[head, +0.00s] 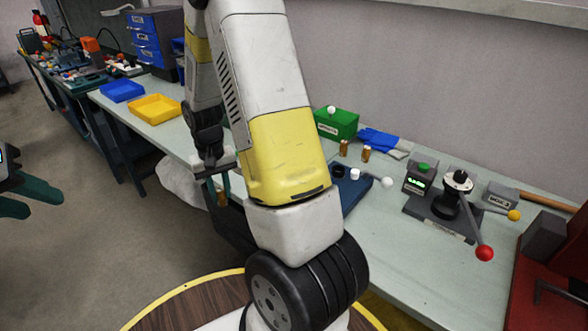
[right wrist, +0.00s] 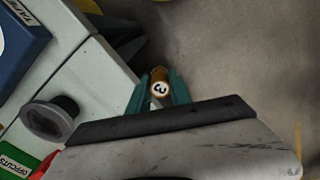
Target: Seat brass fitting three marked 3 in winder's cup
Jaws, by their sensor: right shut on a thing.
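The brass fitting marked 3 (right wrist: 159,89) is between the teal fingers of my right gripper (right wrist: 159,92), its numbered end facing the wrist camera. In the head view my right gripper (head: 219,190) is shut on this fitting (head: 222,200), left of the bench's front edge, with floor behind it. A winder-like device (head: 440,216) with a dark base, a pale-topped black post (head: 458,181) and a red-ball lever stands on the right of the bench. I cannot make out its cup clearly. My left gripper (head: 28,200) is at the left edge, empty, its teal fingers apart.
Two brass fittings (head: 343,148) (head: 366,154) stand on the bench. Yellow (head: 155,108) and blue trays (head: 122,91) lie further left. My right arm hides part of the bench.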

